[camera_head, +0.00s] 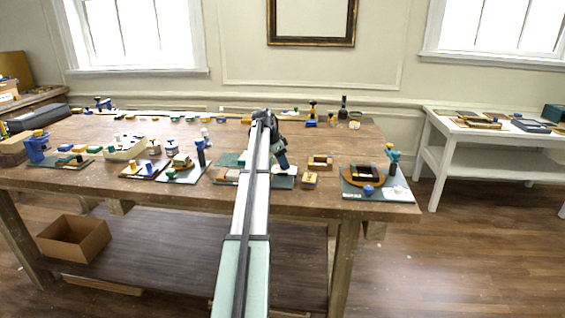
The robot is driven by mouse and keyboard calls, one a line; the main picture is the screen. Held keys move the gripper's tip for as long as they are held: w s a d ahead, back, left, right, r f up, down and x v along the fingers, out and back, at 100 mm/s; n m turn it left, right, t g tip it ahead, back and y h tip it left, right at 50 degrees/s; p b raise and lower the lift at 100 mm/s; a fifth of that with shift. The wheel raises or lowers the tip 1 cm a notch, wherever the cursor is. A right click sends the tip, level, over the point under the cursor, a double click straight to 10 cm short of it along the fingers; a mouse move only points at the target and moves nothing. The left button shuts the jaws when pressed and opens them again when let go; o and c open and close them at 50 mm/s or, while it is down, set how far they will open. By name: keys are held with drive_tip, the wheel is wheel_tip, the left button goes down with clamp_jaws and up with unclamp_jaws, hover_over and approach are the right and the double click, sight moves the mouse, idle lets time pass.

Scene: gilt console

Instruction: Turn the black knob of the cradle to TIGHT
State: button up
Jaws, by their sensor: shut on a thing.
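My gripper (284,162) is above the middle of the wooden workbench, at the end of my long pale arm, pointing down. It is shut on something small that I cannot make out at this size. Below and around it lies a blue-green board (281,183) with low parts on it, partly hidden by my arm. I cannot make out the cradle, its black knob or a TIGHT mark for certain.
Several boards with small parts fill the left. The front right strip (325,205) is clear.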

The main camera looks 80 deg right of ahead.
drive_tip(key=o, duration=1)
drive_tip(key=shift+o, duration=0.2)
drive_tip(key=v, duration=1.3)
drive_tip(key=shift+w+r, duration=0.2)
drive_tip(key=shift+r, duration=0.15)
